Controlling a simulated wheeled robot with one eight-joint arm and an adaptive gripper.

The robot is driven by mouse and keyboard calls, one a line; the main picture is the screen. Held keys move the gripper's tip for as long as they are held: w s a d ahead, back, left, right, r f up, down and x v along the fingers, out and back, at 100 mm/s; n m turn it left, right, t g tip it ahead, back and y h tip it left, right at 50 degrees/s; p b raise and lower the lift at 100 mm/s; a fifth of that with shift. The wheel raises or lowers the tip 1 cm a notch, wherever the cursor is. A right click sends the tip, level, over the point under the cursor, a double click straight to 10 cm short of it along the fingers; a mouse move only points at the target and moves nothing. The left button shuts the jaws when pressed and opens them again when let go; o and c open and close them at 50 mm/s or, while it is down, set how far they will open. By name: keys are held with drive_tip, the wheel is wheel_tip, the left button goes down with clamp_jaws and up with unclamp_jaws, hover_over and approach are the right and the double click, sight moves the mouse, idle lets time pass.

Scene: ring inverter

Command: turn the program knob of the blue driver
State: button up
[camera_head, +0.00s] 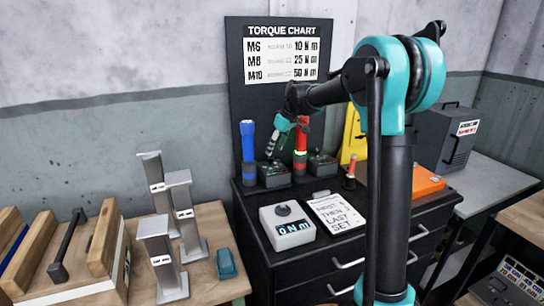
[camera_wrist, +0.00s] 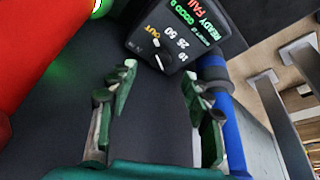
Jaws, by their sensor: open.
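That view also shows a dark control box (camera_wrist: 200,25) marked 10, 25, 50 and OUT, with READY and FAIL labels. Its small program knob (camera_wrist: 157,60) has a white mark; its exact setting is hard to read. My gripper (camera_head: 284,140) is between the blue and red drivers. In the wrist view its green fingers (camera_wrist: 160,88) are apart and empty, short of the knob.
The red driver (camera_head: 301,140) with a glowing green ring stands close on the other side of my gripper. A white meter (camera_head: 288,232) and a printed card (camera_head: 338,212) lie in front. Metal stands (camera_head: 182,215) are at the left. The torque chart board (camera_head: 281,85) rises behind.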

sight(271, 158)
drive_tip(key=shift+x, duration=2.4)
clamp_jaws()
